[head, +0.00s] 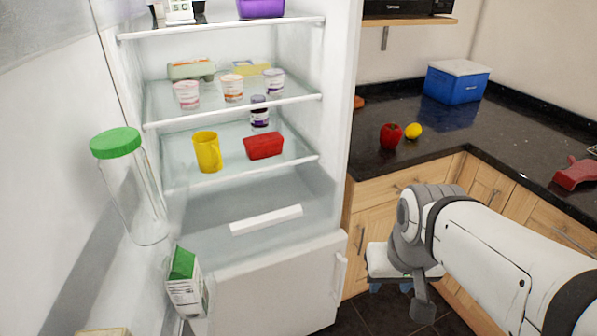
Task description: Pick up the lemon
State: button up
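The lemon (413,131) is small and yellow. Nothing touches the lemon apart from the counter and perhaps the apple.
An open fridge (225,209) with shelves of cups, a yellow mug (207,152) and a red container (263,146) stands left. A blue cooler box (457,82) sits behind the lemon. A red object (574,174) lies at the right counter edge. The counter between is clear.

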aim_at(412, 132)
jog(key=u, duration=0.1)
jog(key=k, duration=0.5)
jog(key=z, duration=0.9)
jog(key=i, duration=2.5)
jog(key=u, duration=0.9)
